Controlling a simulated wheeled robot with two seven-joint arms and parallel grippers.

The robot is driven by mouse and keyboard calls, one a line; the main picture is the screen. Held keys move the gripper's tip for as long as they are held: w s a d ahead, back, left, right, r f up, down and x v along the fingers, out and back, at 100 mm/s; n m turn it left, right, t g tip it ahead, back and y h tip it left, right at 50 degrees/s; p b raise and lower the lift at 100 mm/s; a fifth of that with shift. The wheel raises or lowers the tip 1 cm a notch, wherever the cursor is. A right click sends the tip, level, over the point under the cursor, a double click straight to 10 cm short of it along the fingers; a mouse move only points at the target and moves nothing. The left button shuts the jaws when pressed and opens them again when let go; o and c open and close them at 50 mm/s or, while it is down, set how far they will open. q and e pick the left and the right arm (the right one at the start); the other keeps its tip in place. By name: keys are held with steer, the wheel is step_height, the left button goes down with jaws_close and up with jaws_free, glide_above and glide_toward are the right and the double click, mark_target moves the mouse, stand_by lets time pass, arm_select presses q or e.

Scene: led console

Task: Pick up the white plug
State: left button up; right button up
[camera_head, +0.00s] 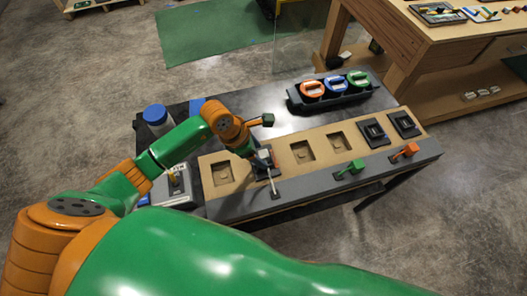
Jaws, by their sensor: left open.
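I cannot make out a white plug with certainty. My left gripper (264,160) reaches down over the second socket from the left on the console (320,172), its jaws open. A dark insert (268,172) shows under and beside the fingers, and a white lever (272,185) stands just in front of it. The gripper hides part of this spot, so I cannot tell whether it touches anything. My right gripper is out of view.
Green (351,168) and orange (405,151) levers stand along the console's front. Black inserts (375,132) fill the two rightmost sockets. A blue-capped container (156,116) and a grey box (177,186) are at the left. A wooden workbench (420,50) stands behind right.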

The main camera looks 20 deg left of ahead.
mark_target(263, 153)
arm_select(q)
steer(key=shift+d+f, duration=0.2)
steer(key=shift+f, duration=0.35)
steer(key=shift+w+f, duration=0.55)
steer(key=shift+w, duration=0.1)
steer(key=shift+w+f, duration=0.1)
steer(key=shift+w, duration=0.15)
steer(key=shift+c, duration=0.4)
steer(key=c, duration=0.3)
steer(key=shift+s+r, duration=0.2)
steer(key=shift+s, duration=0.1)
jaws_close()
steer(key=shift+w, duration=0.1)
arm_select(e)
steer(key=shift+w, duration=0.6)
arm_select(q)
steer(key=shift+w, duration=0.1)
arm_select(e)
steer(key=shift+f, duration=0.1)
